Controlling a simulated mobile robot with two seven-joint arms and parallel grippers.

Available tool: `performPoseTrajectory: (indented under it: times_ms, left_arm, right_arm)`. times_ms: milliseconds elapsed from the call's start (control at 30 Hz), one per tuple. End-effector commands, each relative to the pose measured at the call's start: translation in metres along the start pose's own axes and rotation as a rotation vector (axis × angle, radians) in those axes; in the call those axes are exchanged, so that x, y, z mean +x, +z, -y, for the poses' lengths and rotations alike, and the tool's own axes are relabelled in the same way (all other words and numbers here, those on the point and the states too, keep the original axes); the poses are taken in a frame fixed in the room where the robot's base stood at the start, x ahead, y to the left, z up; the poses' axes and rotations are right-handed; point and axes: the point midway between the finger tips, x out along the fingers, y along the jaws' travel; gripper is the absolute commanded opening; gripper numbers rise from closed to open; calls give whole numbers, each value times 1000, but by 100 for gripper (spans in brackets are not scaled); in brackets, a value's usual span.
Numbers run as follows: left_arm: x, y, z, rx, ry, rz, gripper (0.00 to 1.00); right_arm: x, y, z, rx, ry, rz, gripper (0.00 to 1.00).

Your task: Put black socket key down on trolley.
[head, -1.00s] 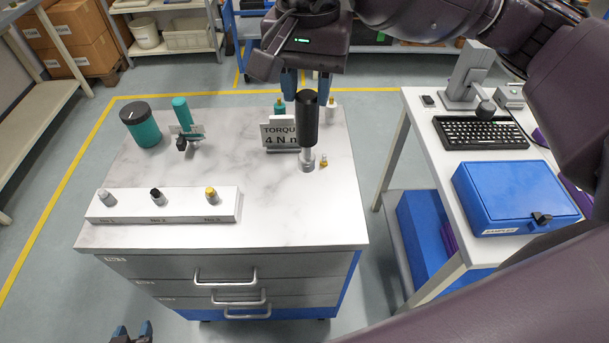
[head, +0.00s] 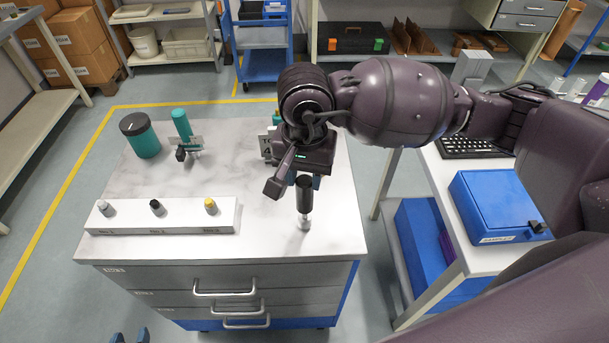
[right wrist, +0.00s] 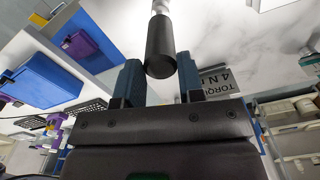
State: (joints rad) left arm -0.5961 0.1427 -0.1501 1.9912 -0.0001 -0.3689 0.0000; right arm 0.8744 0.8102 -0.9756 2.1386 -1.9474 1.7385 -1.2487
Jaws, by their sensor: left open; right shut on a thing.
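The black socket key (head: 304,196) has a black handle and a silver socket end. It hangs upright, socket end down, over the front right part of the trolley's marbled white top (head: 268,226). I cannot tell whether its tip touches the top. My right gripper (head: 306,180) is shut on the upper handle. In the right wrist view the black handle (right wrist: 160,48) sits between the blue fingers (right wrist: 160,80). My left gripper (head: 131,338) is open and empty at the bottom edge of the head view, in front of the trolley.
A white block with three bits (head: 130,222) lies at the trolley's front left. A teal jar with a black lid (head: 141,136) and a teal-handled tool (head: 183,128) stand behind. The torque sign (head: 266,146) is mostly hidden by my right arm. A blue case (head: 500,205) is on the right table.

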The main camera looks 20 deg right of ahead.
Motion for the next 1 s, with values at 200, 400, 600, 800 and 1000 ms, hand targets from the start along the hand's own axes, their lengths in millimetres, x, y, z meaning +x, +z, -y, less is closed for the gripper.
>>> performPoseTrajectory:
  times_ms: [200, 400, 600, 800, 1000]
  left_arm:
    - [-1, 0, 0, -1, 0, 1, 43]
    - [-2, 4, 0, -2, -1, 8, 43]
    - [-2, 10, 0, -2, -2, 14, 43]
    - [-2, 9, 0, -2, -2, 13, 43]
    - [0, 7, 0, -1, -1, 9, 43]
  right_arm:
    - [9, 0, 0, -2, -2, -1, 0]
    - [9, 0, 0, -2, -2, -1, 0]
    - [12, 0, 0, -1, -1, 0, 40]
    - [11, 0, 0, -1, -1, 0, 61]
    - [11, 0, 0, -1, -1, 0, 61]
